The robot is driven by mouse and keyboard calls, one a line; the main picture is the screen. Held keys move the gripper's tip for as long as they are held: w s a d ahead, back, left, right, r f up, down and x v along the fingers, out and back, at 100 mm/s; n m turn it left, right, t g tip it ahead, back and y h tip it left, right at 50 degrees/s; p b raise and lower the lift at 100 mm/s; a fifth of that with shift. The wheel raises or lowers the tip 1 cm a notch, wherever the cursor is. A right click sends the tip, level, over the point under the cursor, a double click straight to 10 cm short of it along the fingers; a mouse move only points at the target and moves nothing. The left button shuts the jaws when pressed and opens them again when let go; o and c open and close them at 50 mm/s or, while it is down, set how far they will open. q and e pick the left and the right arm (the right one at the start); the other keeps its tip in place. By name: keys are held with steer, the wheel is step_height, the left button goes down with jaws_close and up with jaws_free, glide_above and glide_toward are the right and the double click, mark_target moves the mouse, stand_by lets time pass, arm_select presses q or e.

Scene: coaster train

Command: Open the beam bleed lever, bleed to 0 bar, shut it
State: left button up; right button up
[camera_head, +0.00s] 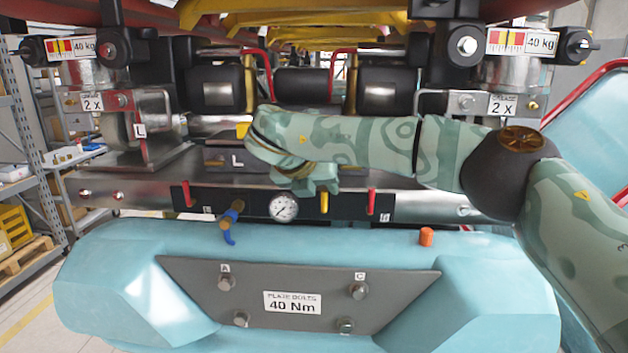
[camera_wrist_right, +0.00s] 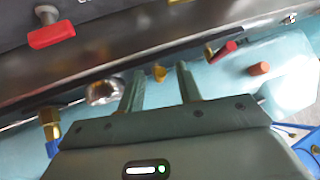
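A small yellow lever (camera_head: 324,202) hangs on the dark strip of the metal beam, just right of a round white gauge (camera_head: 284,207). The gauge's needle is too small to read. No label tells me which lever is the bleed lever. My right gripper (camera_head: 318,187) is just above the yellow lever in the head view. In the right wrist view my right gripper (camera_wrist_right: 160,75) is open, and the yellow lever (camera_wrist_right: 160,73) shows between its fingertips, with no clear contact. The gauge (camera_wrist_right: 103,91) is beside the left finger. My left gripper is not in view.
Red levers (camera_head: 187,193) (camera_head: 371,201) hang on either side along the beam. A brass valve with a blue handle (camera_head: 230,215) is left of the gauge. An orange cap (camera_head: 426,236) stands on the light-blue body. A grey bolted plate (camera_head: 300,285) is below.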

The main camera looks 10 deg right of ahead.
steer(key=b+v, duration=0.2)
steer(key=v, duration=1.4)
steer(key=shift+b, duration=0.4)
steer(key=shift+a+f, duration=0.1)
